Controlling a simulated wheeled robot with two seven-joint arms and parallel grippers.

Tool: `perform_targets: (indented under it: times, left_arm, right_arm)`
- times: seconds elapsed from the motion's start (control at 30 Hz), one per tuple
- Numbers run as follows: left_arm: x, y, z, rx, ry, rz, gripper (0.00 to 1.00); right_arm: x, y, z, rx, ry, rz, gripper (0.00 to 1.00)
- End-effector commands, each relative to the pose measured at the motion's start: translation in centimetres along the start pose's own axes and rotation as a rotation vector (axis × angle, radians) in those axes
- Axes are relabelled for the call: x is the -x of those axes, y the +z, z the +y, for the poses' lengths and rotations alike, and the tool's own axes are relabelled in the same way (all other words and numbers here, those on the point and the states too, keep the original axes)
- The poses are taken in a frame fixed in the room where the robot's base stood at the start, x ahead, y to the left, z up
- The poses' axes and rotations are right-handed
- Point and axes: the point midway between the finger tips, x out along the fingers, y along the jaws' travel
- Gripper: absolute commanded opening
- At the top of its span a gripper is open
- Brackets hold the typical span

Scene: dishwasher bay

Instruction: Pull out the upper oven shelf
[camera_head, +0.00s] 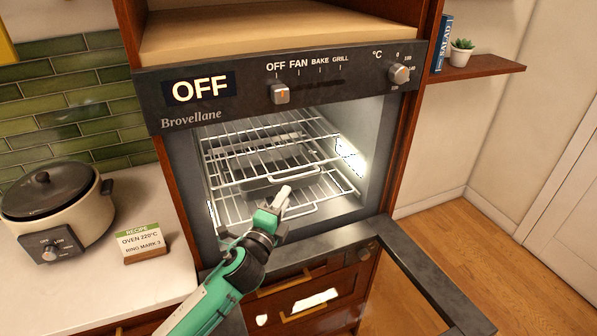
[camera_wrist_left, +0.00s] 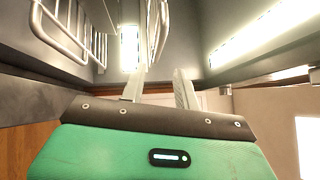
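The oven is open, and its upper shelf (camera_head: 265,147), a white wire rack with a looped front bar, sits inside the cavity. The lower shelf (camera_head: 335,187), a similar wire rack, sits below it. My left gripper (camera_head: 282,199) comes from the lower left and is at the oven mouth, in front of the racks and below the upper shelf's front edge. In the left wrist view its two pale fingers (camera_wrist_left: 158,88) stand apart with nothing between them. Wire racks (camera_wrist_left: 66,30) show there at the upper left; I cannot tell which is which. My right gripper is not in view.
The oven door (camera_head: 425,285) is swung down at the lower right. A control panel (camera_head: 235,88) reading OFF is above the cavity. On the left counter stand a cooker (camera_head: 55,205) and a recipe card (camera_head: 142,242). Wooden floor (camera_head: 460,235) is clear at the right.

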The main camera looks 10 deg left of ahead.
Motion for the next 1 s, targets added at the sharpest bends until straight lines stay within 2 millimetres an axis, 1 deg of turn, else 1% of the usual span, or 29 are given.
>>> perform_targets:
  times: [0.03,0.2,0.3,0.43,0.6,0.93,1.0]
  left_arm:
    - [-1.3,0.0,-0.5,0.001,-0.002,0.000,0.32]
    - [-4.5,0.0,-0.4,0.001,-0.001,-0.001,0.32]
    - [-6.2,0.0,-0.3,0.001,-0.001,-0.001,0.32]
    - [-7.8,0.0,-0.2,0.002,0.000,-0.001,0.32]
    - [-8.9,0.0,-0.1,0.001,-0.001,0.000,0.32]
    - [-9.1,0.0,0.0,0.000,0.000,0.000,0.32]
    - [-9.1,0.0,0.0,0.001,-0.001,0.000,0.18]
  right_arm:
    - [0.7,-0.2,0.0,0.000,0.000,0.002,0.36]
    - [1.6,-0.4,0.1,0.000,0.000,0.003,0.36]
    - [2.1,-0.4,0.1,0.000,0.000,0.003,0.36]
    - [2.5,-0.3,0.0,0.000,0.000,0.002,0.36]
    - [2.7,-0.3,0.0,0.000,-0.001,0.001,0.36]
    - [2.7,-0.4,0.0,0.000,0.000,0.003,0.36]
    - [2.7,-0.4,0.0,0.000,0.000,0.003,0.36]
